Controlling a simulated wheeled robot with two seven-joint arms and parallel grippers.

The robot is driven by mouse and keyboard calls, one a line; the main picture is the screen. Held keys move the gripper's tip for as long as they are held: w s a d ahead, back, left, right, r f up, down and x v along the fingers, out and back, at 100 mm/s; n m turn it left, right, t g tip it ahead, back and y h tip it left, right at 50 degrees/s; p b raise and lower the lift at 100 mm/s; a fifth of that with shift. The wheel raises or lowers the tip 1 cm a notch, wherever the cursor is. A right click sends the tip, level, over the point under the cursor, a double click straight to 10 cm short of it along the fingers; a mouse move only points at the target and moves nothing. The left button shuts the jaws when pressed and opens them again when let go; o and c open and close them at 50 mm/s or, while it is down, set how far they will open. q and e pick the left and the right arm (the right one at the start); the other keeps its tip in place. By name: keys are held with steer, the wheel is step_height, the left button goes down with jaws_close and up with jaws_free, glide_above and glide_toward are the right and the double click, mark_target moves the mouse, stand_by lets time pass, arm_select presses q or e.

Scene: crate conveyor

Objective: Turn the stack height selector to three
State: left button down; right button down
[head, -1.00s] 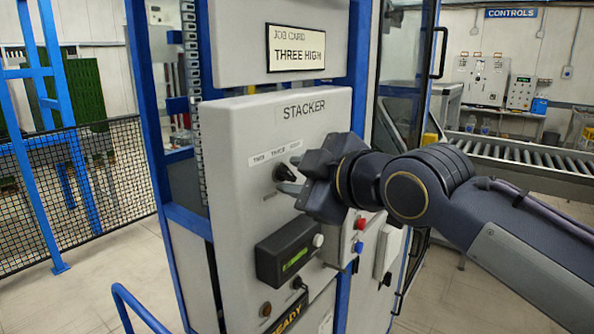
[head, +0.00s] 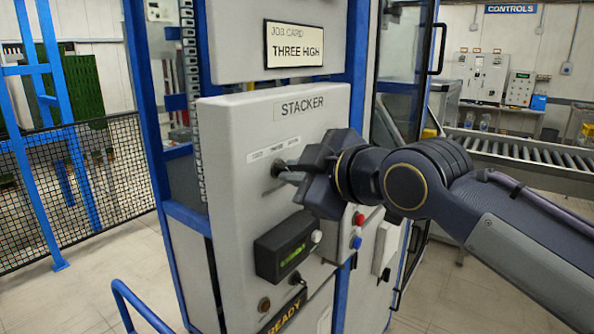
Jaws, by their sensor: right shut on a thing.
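The stack height selector (head: 277,168) is a small dark knob on the grey panel marked STACKER (head: 235,130). It sits just below a white label strip (head: 272,149) whose words are too small to read surely. My right gripper (head: 290,173) reaches in from the right and is shut on the selector, its fingers at the knob. The gripper body hides the panel to the right of the knob. The knob's pointing direction cannot be made out. A job card (head: 295,44) above reads THREE HIGH. My left gripper is not in view.
Below the selector is a black box with a green display (head: 287,249) and a white button (head: 316,236). Red (head: 359,219) and blue (head: 356,242) buttons lie to the right, under my arm. A blue rail (head: 140,306) stands front left. A roller conveyor (head: 530,155) runs behind.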

steer(key=m+g, duration=0.1)
steer(key=m, duration=0.1)
steer(key=m+g+y, duration=0.1)
steer(key=m+g, duration=0.1)
steer(key=m, duration=0.1)
steer(key=shift+w+d+m+g+y+p, duration=0.1)
steer(key=shift+w+m+g+y+p, duration=0.2)
steer(key=shift+p, duration=0.1)
stand_by(0.5)
steer(key=c, duration=1.5)
jaws_free()
steer(key=shift+s, duration=0.1)
steer(key=b+v, duration=0.1)
steer(key=v, duration=0.6)
steer(key=shift+d+b, duration=0.25)
steer(key=shift+b, duration=0.05)
